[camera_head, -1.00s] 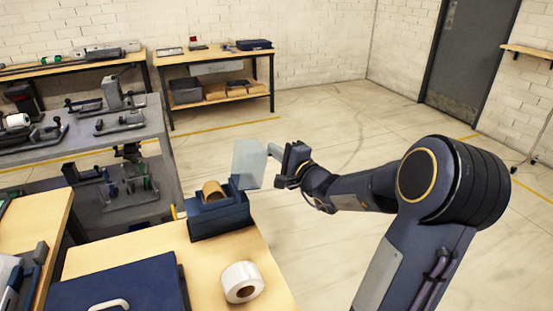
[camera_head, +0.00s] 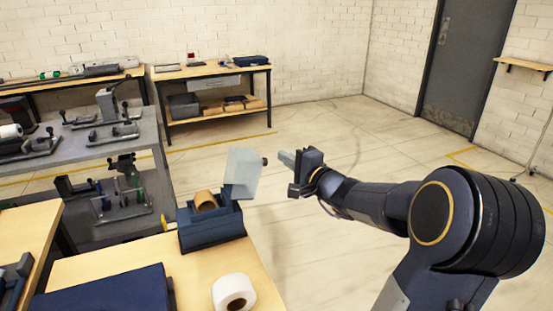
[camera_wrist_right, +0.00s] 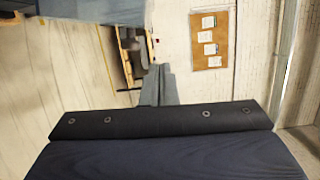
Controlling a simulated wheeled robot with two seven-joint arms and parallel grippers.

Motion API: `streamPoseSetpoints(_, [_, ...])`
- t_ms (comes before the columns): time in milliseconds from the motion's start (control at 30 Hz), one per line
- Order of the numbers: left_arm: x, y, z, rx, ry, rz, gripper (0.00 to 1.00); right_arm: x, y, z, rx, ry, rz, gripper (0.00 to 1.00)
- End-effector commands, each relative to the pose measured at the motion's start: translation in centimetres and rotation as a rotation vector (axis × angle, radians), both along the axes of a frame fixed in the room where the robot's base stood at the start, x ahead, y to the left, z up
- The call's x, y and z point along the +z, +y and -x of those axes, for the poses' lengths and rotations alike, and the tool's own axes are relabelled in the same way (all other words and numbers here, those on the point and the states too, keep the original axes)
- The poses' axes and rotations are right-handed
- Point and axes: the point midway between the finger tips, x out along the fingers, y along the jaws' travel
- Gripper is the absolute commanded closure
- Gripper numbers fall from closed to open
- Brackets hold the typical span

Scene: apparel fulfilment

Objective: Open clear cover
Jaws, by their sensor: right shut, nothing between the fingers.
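The clear cover (camera_head: 241,172) is a pale, see-through panel on the right side of a dark blue device (camera_head: 212,232) on the table. It stands raised and tilted, with a small dark knob (camera_head: 264,161) at its upper right edge. A brown roll (camera_head: 205,201) sits exposed in the device. My right gripper (camera_head: 284,157) is shut and empty to the right of the cover, with a small gap between them. Its fingers (camera_wrist_right: 158,84) also show in the wrist view. My left gripper is not in view.
A white roll (camera_head: 234,293) stands near the table's right edge. A dark blue case (camera_head: 105,292) lies at the front left. A grey bench (camera_head: 95,153) with fixtures stands behind on the left. The floor right of the table is open.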

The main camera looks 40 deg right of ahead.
Motion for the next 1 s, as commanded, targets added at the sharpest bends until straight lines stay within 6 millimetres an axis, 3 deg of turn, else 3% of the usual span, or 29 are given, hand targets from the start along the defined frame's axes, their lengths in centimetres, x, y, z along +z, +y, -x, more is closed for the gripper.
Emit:
streamPoseSetpoints(100, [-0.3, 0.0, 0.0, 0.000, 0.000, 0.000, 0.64, 0.0, 0.2, 2.8, -0.001, -0.002, 0.003, 1.00])
streamPoseSetpoints(300, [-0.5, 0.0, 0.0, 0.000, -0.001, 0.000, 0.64, 0.0, 0.4, 6.0, 0.000, -0.002, 0.002, 1.00])
streamPoseSetpoints(500, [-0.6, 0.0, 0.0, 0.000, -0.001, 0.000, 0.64, 0.0, 0.5, 7.2, 0.002, -0.002, 0.000, 1.00])
streamPoseSetpoints(767, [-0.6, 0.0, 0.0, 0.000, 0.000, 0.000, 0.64, 0.0, 1.0, 7.2, 0.016, 0.002, 0.003, 1.00])
streamPoseSetpoints(867, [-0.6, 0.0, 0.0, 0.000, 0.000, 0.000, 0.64, 0.0, 3.7, 7.0, 0.096, 0.026, 0.026, 1.00])
streamPoseSetpoints(967, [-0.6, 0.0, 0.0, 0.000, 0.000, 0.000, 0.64, -0.5, 9.3, 7.2, 0.259, 0.088, 0.076, 1.00])
streamPoseSetpoints(1000, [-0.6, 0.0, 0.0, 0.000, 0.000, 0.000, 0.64, -1.0, 12.1, 7.7, 0.344, 0.124, 0.108, 1.00])
